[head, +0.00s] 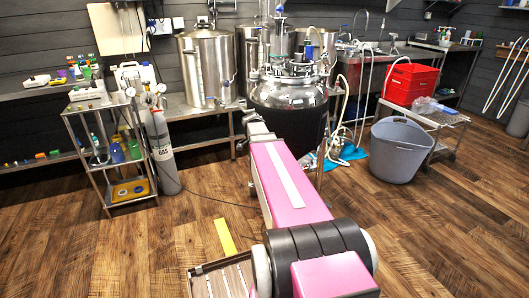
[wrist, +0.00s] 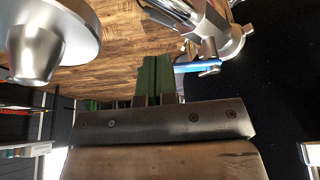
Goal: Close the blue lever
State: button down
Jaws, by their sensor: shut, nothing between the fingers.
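The blue lever (wrist: 196,67) shows in the wrist view, right of the upper middle, on a silver metal valve (wrist: 209,48). My gripper (wrist: 157,62) has green fingers that are shut and hold nothing. The fingertips are just left of the lever's near end; whether they touch it I cannot tell. In the head view my pink arm reaches toward the dark-bodied steel vessel (head: 290,98). The gripper's fingers and the blue lever cannot be made out there.
A silver rounded metal part (wrist: 52,40) is close at the wrist view's upper left. In the head view, a grey gas cylinder (head: 160,148) and a shelf cart (head: 108,160) stand left. A grey tub (head: 397,152) stands right. Wooden floor (head: 420,240) is clear at front right.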

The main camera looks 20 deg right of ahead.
jog(key=d+n, duration=0.1)
jog(key=d+n+t, duration=0.1)
jog(key=n, duration=0.1)
jog(key=d+n, duration=0.1)
jog(key=n, duration=0.1)
jog(key=shift+s+t+y, duration=0.3)
jog(key=shift+s+t, duration=0.05)
jog(key=shift+t, duration=0.05)
jog(key=shift+d+n, duration=0.1)
jog(key=shift+n, duration=0.2)
jog(key=shift+w+d, duration=0.2)
jog(key=shift+d, duration=0.5)
jog(key=shift+w, duration=0.1)
jog(key=shift+w+a, duration=0.35)
jog(key=shift+a, duration=0.3)
